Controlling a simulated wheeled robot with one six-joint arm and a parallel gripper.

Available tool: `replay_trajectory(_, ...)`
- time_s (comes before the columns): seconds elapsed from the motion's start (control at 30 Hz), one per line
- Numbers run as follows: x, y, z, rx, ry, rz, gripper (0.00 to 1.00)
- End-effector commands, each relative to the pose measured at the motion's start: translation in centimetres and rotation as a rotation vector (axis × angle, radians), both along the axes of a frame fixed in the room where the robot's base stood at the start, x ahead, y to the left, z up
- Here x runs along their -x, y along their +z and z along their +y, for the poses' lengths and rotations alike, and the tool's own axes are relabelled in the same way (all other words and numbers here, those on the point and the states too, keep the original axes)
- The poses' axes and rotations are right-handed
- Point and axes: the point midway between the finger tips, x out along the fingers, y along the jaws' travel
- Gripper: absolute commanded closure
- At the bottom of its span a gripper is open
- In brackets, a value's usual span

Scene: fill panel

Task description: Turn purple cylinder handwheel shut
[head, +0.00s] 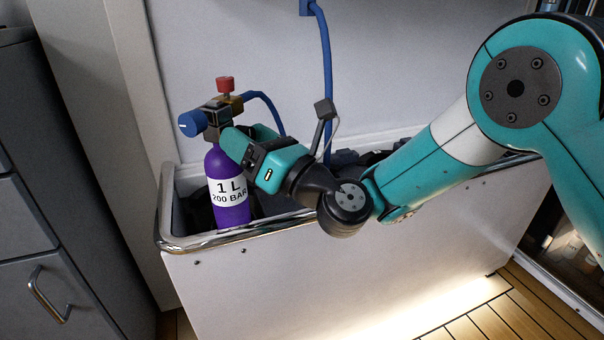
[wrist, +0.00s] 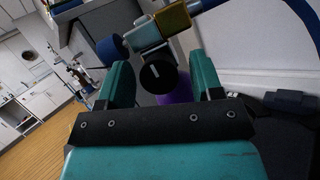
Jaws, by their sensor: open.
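The purple cylinder (head: 205,168), labelled "1 L 200 BAR", stands upright in the left end of a white bin. Its purple body shows partly in the wrist view (wrist: 172,99). A valve block (head: 217,118) on top carries a blue handwheel (head: 191,123) on its left, also in the wrist view (wrist: 110,47), and a red knob (head: 224,84) above. My gripper (head: 238,140) is at the valve's right side, fingers open. In the wrist view a round black knob (wrist: 158,76) with a white mark sits between the fingertips. I cannot tell whether they touch it.
A blue hose (head: 268,105) runs from the brass fitting (head: 230,104). Another blue hose (head: 326,70) hangs down the back wall. The bin's metal rim (head: 205,244) is below my gripper. Dark objects (head: 345,157) lie in the bin. A grey cabinet (head: 25,190) stands left.

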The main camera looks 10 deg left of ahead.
Motion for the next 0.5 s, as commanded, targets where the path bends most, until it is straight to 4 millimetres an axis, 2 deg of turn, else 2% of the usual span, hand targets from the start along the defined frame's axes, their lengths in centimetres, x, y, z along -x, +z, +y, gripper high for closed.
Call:
replay_trajectory(0.17,0.3,-0.9,-0.9,-0.001,-0.001,-0.001,0.4)
replay_trajectory(0.5,1.6,-2.5,-4.3,-0.002,-0.003,-0.002,0.4)
